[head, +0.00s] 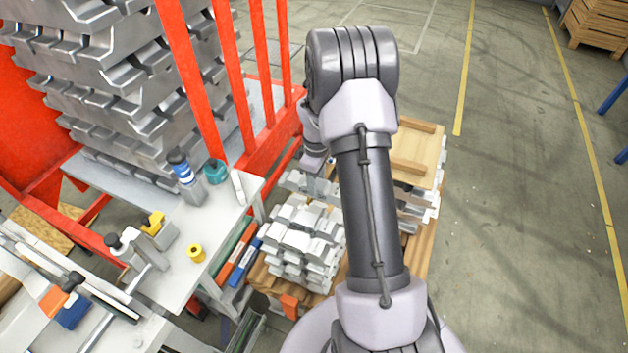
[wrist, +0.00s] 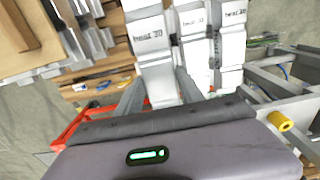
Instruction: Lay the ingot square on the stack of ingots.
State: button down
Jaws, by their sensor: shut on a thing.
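A stack of silver ingots (head: 298,243) sits on a wooden pallet left of my arm. My gripper (head: 316,168) is mostly hidden behind the arm, at the far side of this stack. In the wrist view my gripper (wrist: 160,95) is shut on a silver ingot (wrist: 153,48) marked "heat 30". In that view more marked ingots (wrist: 233,45) lie just right of the held one. I cannot tell whether the held ingot touches them.
A second pile of ingots (head: 412,212) with a wooden board (head: 412,160) on top stands right of my arm. A red rack (head: 195,80) and a grey bench (head: 215,222) with tools stand left. The floor (head: 510,200) at right is clear.

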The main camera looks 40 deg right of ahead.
jog(key=shift+r, duration=0.1)
jog(key=shift+f+b, duration=2.15)
jog(key=shift+f, duration=1.3)
jog(key=shift+f, duration=0.55)
jog(key=c, duration=1)
grip_release()
jog(key=shift+r+p, duration=1.1)
jog(key=shift+r, duration=0.45)
